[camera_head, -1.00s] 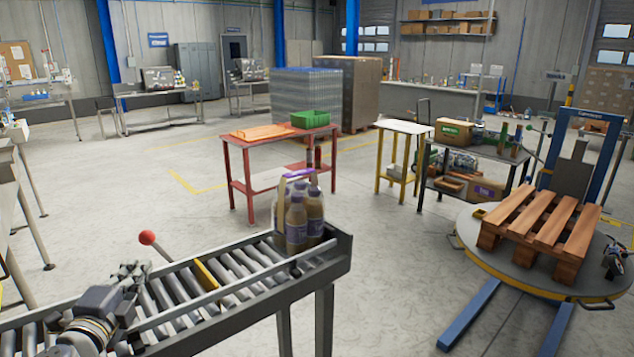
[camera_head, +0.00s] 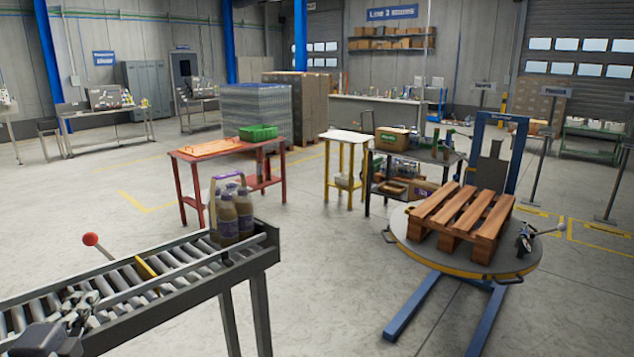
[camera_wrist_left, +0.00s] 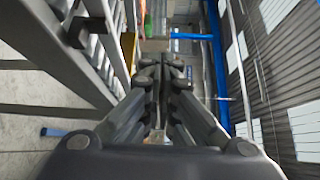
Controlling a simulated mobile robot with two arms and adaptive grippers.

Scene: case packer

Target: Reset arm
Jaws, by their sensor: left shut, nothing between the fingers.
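My left gripper (camera_head: 84,304) is at the lower left of the head view, over the roller conveyor (camera_head: 200,281). In the left wrist view its fingers (camera_wrist_left: 163,75) are together with nothing between them. The conveyor's side rail and rollers show at the left of that view. A pack of bottles (camera_head: 232,212) with a handle stands at the conveyor's far end, well apart from the gripper. My right gripper is not in view.
A red-knobbed lever (camera_head: 91,240) stands by the conveyor. A red table (camera_head: 187,155) holds a green bin (camera_head: 258,133). A wooden pallet (camera_head: 462,216) lies on a round turntable (camera_head: 420,249) at the right. The floor between conveyor and turntable is clear.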

